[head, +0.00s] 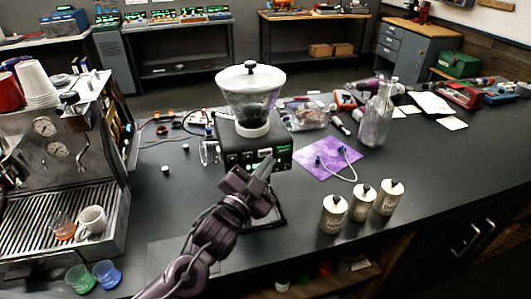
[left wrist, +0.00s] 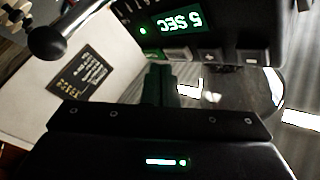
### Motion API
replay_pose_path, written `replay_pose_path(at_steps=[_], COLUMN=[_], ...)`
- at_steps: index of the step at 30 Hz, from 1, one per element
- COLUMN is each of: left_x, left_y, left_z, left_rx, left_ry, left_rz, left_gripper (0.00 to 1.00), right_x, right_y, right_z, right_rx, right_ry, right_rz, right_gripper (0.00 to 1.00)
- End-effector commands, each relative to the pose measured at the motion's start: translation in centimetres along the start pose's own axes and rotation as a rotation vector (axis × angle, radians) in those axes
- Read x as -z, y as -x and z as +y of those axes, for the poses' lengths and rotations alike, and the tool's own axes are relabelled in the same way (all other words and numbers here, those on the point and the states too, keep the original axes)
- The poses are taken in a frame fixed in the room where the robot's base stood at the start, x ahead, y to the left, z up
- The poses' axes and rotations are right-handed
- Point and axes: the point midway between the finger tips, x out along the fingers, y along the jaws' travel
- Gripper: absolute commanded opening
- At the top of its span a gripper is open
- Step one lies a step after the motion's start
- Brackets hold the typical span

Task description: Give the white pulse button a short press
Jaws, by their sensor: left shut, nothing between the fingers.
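The black grinder (head: 228,135) with a clear hopper (head: 250,90) stands in the middle of the counter. Its front panel has a green display (head: 283,150), which reads 5 SEC upside down in the left wrist view (left wrist: 183,20). A pale, wide button (left wrist: 177,54), which looks like the white pulse button, sits beside darker buttons (left wrist: 210,56). My left gripper (head: 266,165) is shut and empty in front of the panel. Its fingertips (left wrist: 162,68) are close to the pale button; I cannot tell whether they touch. My right gripper is not in view.
An espresso machine (head: 50,150) with cups stands at the left. Three canisters (head: 361,202), a purple cloth (head: 328,164) and a glass bottle (head: 376,118) are on the right. Small tools lie behind.

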Motion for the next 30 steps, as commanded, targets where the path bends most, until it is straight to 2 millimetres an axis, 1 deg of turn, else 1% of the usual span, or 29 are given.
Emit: replay_pose_path(at_steps=[7,30], left_x=[-0.3,-0.62], left_y=[-0.55,-0.88], left_z=[-0.48,-0.65], left_rx=[0.002,0.0], left_ry=[0.001,0.0], left_rz=[0.001,0.0], left_gripper=[0.0,0.0], right_x=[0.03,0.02], right_y=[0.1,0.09], right_z=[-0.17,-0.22], right_rx=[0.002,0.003], right_ry=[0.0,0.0], right_rz=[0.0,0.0], right_gripper=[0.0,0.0])
